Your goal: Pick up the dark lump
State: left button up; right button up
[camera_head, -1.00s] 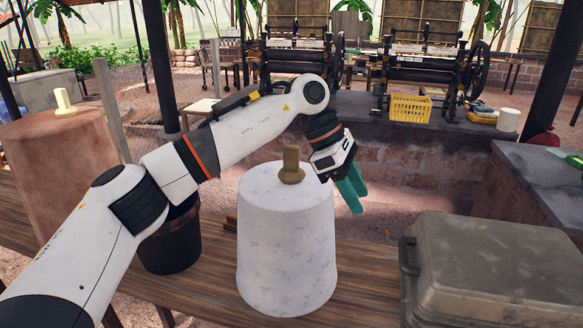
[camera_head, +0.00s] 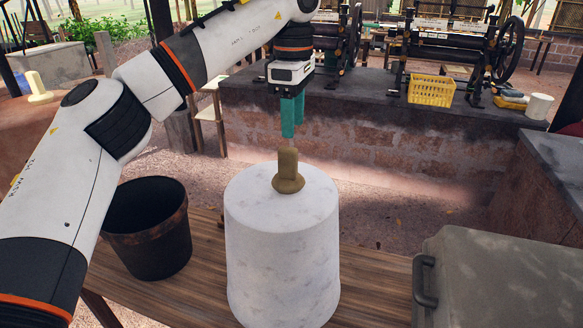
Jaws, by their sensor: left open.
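The dark lump (camera_head: 288,172) is brownish, with an upright stub on a wider base. It stands on top of a white, marbled, upturned bucket-like block (camera_head: 282,255). My left gripper (camera_head: 292,135) has teal fingers and points straight down just above the lump. Its fingertips look apart from the lump and nothing is between them. My right gripper is not in view.
A dark empty bucket (camera_head: 148,240) stands on the wooden bench (camera_head: 375,275) to the left. A grey lidded case (camera_head: 505,285) is at the right. A pale yellow lump (camera_head: 38,88) sits at the far left. Roller machines and a yellow basket (camera_head: 431,89) are behind.

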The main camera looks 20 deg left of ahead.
aim_at(288, 148)
pick_arm(q)
jog(key=f, duration=0.3)
jog(key=shift+s+a+f+p, duration=0.15)
jog(key=shift+s+f+p, duration=0.2)
jog(key=shift+s+p, duration=0.05)
jog(key=shift+w+f, duration=0.1)
jog(key=shift+f, duration=0.2)
jog(key=shift+f+p, duration=0.3)
jog(key=f+p, duration=0.2)
jog(key=f, duration=0.1)
jog(key=shift+a+f, duration=0.25)
jog(key=shift+a, duration=0.1)
jog(key=shift+f, duration=0.55)
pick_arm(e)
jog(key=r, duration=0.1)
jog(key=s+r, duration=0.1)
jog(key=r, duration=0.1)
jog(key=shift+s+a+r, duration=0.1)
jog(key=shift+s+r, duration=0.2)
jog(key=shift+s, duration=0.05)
pick_arm(q)
grip_shut()
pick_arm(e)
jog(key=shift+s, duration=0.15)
pick_arm(q)
jog(key=shift+r, duration=0.1)
